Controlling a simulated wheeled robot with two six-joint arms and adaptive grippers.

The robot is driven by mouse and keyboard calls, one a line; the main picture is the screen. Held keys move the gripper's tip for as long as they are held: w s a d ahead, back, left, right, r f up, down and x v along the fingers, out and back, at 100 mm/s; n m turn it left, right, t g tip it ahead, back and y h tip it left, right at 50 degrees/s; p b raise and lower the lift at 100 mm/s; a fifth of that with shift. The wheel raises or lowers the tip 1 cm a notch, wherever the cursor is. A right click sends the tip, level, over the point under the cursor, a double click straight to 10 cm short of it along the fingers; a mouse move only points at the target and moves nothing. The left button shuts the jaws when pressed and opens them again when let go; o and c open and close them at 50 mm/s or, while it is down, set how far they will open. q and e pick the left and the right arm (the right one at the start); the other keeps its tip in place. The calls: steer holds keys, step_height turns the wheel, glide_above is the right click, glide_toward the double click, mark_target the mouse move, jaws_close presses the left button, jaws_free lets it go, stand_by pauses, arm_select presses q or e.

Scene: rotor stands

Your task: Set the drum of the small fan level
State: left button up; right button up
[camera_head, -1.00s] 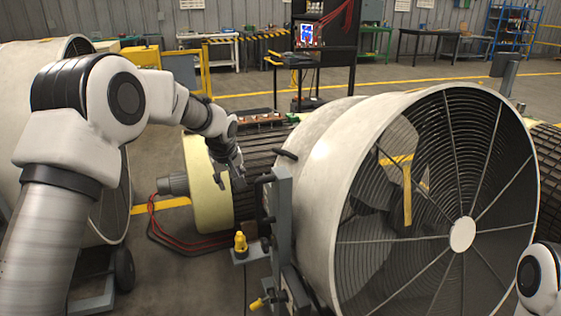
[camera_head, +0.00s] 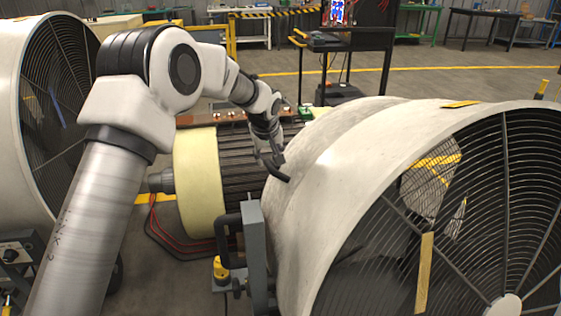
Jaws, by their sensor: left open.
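A fan with a pale, wide drum (camera_head: 335,190) fills the right side, its wire grille facing right and toward me. It is held at a grey upright bracket (camera_head: 256,255), and a yellow knob (camera_head: 221,271) sits low beside that. A short black handle (camera_head: 277,171) sticks out of the drum's near left side. My left gripper (camera_head: 272,158) is open and empty at this handle, its fingertips close to it; I cannot tell whether they touch. The drum's lower part is cut off by the frame. My right gripper is out of view.
Another fan (camera_head: 28,150) stands at the far left. Behind my left gripper lies a dark ribbed motor with a cream end ring (camera_head: 197,182) and red cables (camera_head: 180,245). A black cart (camera_head: 345,60) stands behind; open floor lies beyond.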

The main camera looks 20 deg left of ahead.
mark_target(270, 165)
arm_select(q)
steer(key=x, duration=0.6)
steer(key=shift+s+f+b, duration=0.1)
steer(key=shift+f+b, duration=0.1)
steer(key=shift+b, duration=0.15)
steer(key=shift+s+r, duration=0.15)
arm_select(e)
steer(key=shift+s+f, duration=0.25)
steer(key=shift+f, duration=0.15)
